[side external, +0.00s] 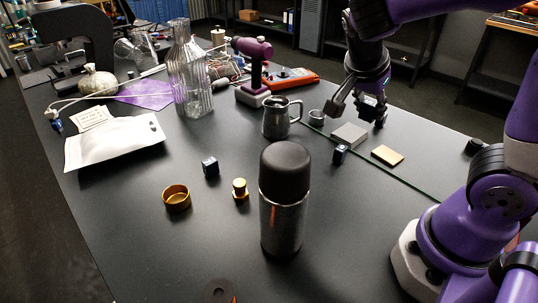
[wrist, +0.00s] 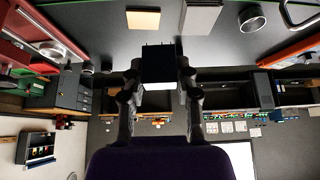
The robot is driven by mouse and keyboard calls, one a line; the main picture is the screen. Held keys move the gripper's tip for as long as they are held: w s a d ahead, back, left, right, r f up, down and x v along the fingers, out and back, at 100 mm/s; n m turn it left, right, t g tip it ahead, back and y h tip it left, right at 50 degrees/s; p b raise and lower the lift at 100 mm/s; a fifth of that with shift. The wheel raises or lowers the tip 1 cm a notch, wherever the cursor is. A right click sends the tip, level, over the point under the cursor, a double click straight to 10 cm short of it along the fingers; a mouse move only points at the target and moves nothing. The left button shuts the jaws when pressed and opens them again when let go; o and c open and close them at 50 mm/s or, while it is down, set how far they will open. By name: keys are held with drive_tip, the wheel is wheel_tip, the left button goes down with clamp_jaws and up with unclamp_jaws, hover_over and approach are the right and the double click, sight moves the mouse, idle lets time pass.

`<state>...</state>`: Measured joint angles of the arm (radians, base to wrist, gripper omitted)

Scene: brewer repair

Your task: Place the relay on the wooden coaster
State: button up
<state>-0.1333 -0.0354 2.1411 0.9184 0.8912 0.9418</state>
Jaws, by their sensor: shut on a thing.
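My gripper (side external: 360,112) is in the air above the table's right part, over the area of the grey block and the coaster. In the wrist view its fingers (wrist: 160,85) are shut on a dark, boxy thing, which I take to be the relay (wrist: 158,62). Its details are too dark to make out. The wooden coaster (side external: 387,155) is a flat tan square lying bare on the table. It also shows at the top of the wrist view (wrist: 143,18), apart from the held relay.
A grey block (side external: 349,135) and a small dark cube (side external: 340,154) lie left of the coaster. A metal pitcher (side external: 281,118) and small metal cup (side external: 317,117) stand nearby. A tall black-capped flask (side external: 284,205) stands in front. Another dark cube (side external: 210,167) sits farther left.

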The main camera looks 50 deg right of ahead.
drive_tip(key=shift+s+d+f, duration=0.1)
drive_tip(key=shift+d+f, duration=0.05)
drive_tip(key=shift+f, duration=0.4)
drive_tip(key=shift+s+d+f, duration=0.1)
drive_tip(key=shift+f, duration=0.4)
hover_over(391, 150)
drive_tip(key=a, duration=0.2)
wheel_tip(391, 150, down, 7)
drive_tip(key=shift+a+r, duration=0.1)
drive_tip(key=shift+a, duration=0.05)
drive_tip(key=shift+f, duration=2)
drive_tip(key=shift+f, duration=0.1)
drive_tip(key=o, duration=1)
drive_tip(key=shift+o, duration=0.2)
